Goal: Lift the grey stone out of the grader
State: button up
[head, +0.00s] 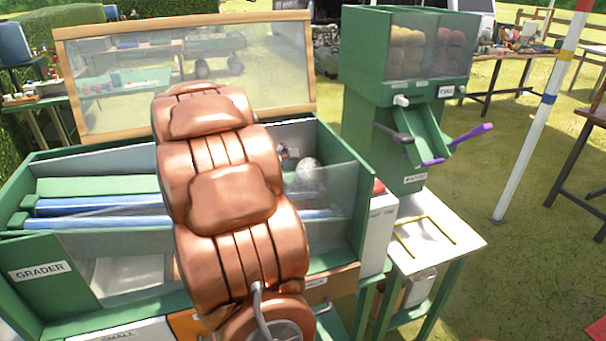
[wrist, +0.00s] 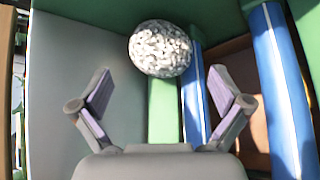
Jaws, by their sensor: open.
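The grey stone (wrist: 160,48) is a round, speckled grey-white lump in the grader. In the wrist view it sits just beyond my fingertips, near the green end wall, by a green strip and a blue roller (wrist: 195,95). In the head view the stone (head: 309,174) shows at the right end of the grader (head: 42,271), behind a clear panel, just right of my copper-coloured arm. My gripper (wrist: 161,92) is open and empty, its fingers spread to either side below the stone, not touching it.
A tilted wood-framed clear lid (head: 185,75) rises behind the grader. In the wrist view, a grey panel (wrist: 85,60) lies left and another blue roller (wrist: 280,90) right.

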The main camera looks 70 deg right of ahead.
jog(key=shift+w+p+x, duration=0.1)
jog(key=shift+p+x, duration=0.3)
jog(key=shift+x, duration=1.4)
jog(key=shift+w+p+x, duration=0.15)
jog(key=shift+p+x, duration=0.2)
jog(key=shift+x, duration=1.4)
jog(key=shift+f, duration=0.15)
jog(key=c, duration=1.5)
